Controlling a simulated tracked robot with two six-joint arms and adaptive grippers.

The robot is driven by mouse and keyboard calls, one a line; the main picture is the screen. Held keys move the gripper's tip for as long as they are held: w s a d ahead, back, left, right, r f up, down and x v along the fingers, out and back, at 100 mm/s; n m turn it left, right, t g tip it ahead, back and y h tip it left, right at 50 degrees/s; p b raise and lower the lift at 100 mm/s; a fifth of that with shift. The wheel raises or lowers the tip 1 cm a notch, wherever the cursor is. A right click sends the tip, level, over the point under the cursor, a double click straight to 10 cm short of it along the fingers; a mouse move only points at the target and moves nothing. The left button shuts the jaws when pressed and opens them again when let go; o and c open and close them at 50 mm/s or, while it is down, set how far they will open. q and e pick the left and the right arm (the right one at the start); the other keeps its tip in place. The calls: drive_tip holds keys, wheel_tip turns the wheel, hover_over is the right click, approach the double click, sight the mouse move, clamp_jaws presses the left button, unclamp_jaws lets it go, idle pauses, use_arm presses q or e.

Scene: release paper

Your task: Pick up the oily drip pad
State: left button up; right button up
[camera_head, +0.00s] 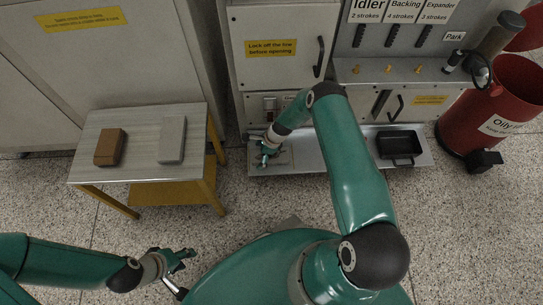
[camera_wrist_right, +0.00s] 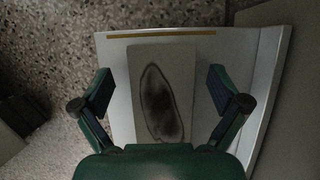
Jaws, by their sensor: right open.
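The oily drip pad (camera_wrist_right: 160,95) is a flat grey rectangle with a dark oval stain, lying on a light metal shelf. In the right wrist view it lies between the spread fingers of my right gripper (camera_wrist_right: 160,76), with a gap on both sides. In the head view my right gripper (camera_head: 267,156) is low over the left part of the shelf (camera_head: 345,163) and hides most of the pad. It is open and empty. My left gripper (camera_head: 182,265) is open and empty over the floor at the lower left, away from the pad.
A black tray (camera_head: 400,145) sits on the shelf's right part. A red bin (camera_head: 495,105) labelled oily stands at the right. A small table (camera_head: 140,142) at the left bears a brown block (camera_head: 110,147) and a grey slab (camera_head: 172,139). Cabinets (camera_head: 275,45) rise behind the shelf.

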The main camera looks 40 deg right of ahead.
drive_tip(key=shift+f+b, duration=0.2)
drive_tip(key=shift+b, duration=0.1)
idle(0.4)
drive_tip(key=c, duration=1)
drive_tip(key=shift+c, duration=0.2)
